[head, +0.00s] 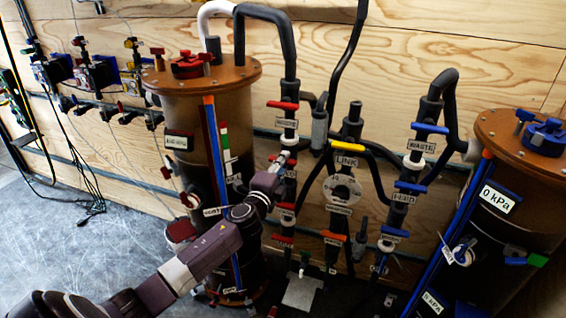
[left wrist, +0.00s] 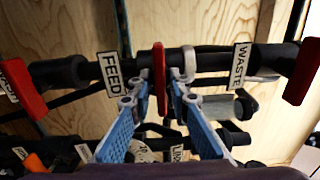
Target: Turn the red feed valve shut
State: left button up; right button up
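The red feed valve handle (left wrist: 159,82) stands between my left gripper's two blue fingers in the left wrist view, next to the FEED label (left wrist: 111,74). It lies crosswise to the dark pipe. My left gripper (left wrist: 160,84) is open around it, with a narrow gap visible on each side; whether either finger touches is hard to tell. In the head view my left gripper (head: 282,163) reaches the red-handled pipe column right of the brown-topped tank, and hides most of the feed valve. My right gripper is not in view.
The red waste handle (head: 283,105) sits above on the same column. Another red handle (left wrist: 22,88) is on the other side. A yellow link handle (head: 347,148) and blue-handled valves (head: 411,187) stand to the right. The tank (head: 187,110) is close left.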

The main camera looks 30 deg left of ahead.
pick_arm(q)
jog(key=shift+o, duration=0.7)
jog(key=v, duration=1.2)
